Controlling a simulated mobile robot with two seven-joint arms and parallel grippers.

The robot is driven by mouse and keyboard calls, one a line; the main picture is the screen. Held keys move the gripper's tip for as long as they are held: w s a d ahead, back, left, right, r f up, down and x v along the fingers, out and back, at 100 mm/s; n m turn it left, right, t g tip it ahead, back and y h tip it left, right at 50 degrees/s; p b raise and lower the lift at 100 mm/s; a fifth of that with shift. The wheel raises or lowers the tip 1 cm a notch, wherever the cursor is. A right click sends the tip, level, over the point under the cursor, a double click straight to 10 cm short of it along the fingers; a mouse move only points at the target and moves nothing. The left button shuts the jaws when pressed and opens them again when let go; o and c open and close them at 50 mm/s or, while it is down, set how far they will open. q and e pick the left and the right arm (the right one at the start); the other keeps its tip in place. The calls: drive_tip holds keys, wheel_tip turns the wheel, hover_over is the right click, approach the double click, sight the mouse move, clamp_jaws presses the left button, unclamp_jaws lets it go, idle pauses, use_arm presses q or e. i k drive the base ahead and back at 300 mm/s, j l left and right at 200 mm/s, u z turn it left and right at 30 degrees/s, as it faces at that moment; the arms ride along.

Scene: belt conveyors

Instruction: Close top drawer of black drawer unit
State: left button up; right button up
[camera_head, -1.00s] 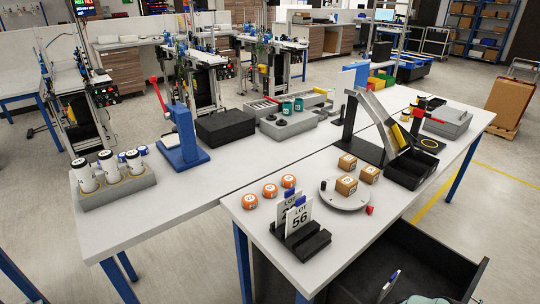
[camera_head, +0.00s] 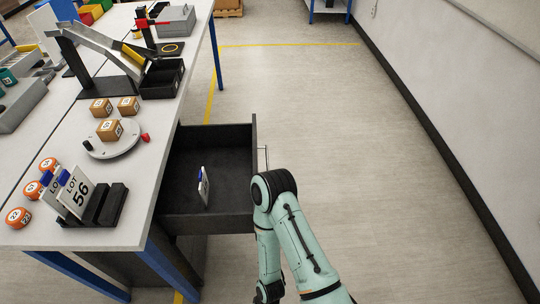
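The black drawer unit (camera_head: 152,268) stands under the edge of the white table. Its top drawer (camera_head: 240,135) is pulled out to the right, with a thin pale handle (camera_head: 265,158) on its front. A white card with a blue clip (camera_head: 203,187) stands inside the drawer, and the rest of the visible drawer floor is bare. My mint-green right arm comes in from the bottom, and its black elbow is just to the right of the drawer's near front corner. The forearm bends back down to the bottom edge. Neither gripper shows.
The white table (camera_head: 130,185) holds a round plate (camera_head: 117,148) with boxes, a black card stand (camera_head: 105,208), orange-white round pieces and a black tray (camera_head: 160,82). The floor (camera_head: 330,130) right of the drawer is clear up to the white wall (camera_head: 460,90).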

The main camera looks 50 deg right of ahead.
sight(228, 153)
drive_tip(key=l+z, duration=0.95)
drive_tip(key=l, duration=0.15)
drive_tip(key=i+j, duration=0.15)
drive_tip(key=i+u, duration=0.05)
